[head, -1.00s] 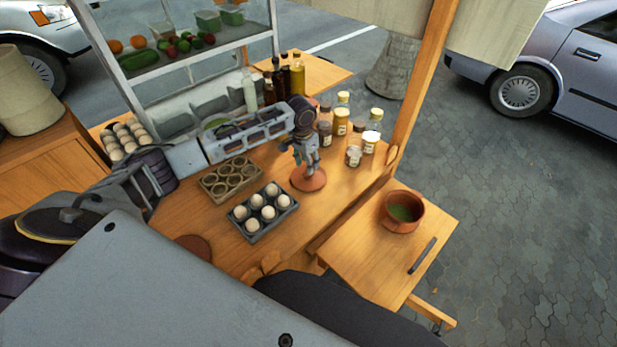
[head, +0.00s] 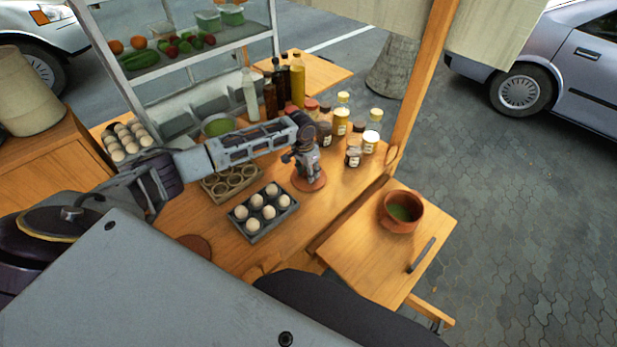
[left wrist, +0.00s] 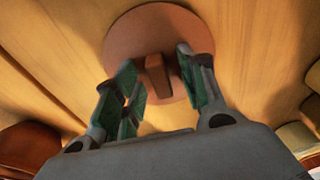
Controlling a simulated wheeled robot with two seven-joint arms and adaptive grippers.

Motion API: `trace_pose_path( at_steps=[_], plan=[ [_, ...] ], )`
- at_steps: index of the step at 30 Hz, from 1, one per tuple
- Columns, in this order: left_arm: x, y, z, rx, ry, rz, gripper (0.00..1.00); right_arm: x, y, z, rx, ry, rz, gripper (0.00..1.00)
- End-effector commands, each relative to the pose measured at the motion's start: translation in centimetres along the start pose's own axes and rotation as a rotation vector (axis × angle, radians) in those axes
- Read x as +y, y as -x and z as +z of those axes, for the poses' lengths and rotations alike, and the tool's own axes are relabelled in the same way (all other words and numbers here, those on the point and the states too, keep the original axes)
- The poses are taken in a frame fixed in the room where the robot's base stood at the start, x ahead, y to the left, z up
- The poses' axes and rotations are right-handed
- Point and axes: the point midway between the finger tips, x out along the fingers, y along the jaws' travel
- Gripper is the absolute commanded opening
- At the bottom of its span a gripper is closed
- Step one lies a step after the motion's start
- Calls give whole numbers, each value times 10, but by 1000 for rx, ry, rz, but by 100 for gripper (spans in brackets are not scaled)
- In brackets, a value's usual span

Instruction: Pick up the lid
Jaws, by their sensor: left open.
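The lid is a round, flat terracotta disc (head: 319,185) lying on the wooden counter, partly hidden behind my left gripper (head: 306,176). In the left wrist view the lid (left wrist: 145,32) shows its small blocky brown knob (left wrist: 157,76). My left gripper (left wrist: 155,72) is open above the lid, its green-padded fingers on either side of the knob. I see a gap between each finger and the knob. My right gripper is not in view.
A tray of white eggs (head: 262,212) and an empty cup tray (head: 222,190) lie left of the lid. Several jars (head: 354,152) stand to its right, bottles (head: 297,82) behind. A terracotta bowl (head: 399,221) stands on the side shelf (head: 365,250).

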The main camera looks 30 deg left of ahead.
Motion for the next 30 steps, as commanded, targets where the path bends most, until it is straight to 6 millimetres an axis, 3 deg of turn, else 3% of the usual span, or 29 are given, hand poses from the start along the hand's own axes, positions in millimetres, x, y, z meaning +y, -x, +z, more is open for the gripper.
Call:
trace_pose_path(
  at_steps=[2, 10, 23, 30],
  plan=[
    [0, 0, 0, 0, 0, 0, 36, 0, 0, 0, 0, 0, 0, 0],
    [0, 0, 0, 0, 0, 0, 1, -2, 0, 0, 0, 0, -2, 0],
    [0, 3, -1, 1, 0, 0, 0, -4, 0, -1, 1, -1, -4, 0],
    [-1, 21, -3, 1, 0, -1, 0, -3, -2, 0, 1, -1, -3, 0]
  ],
)
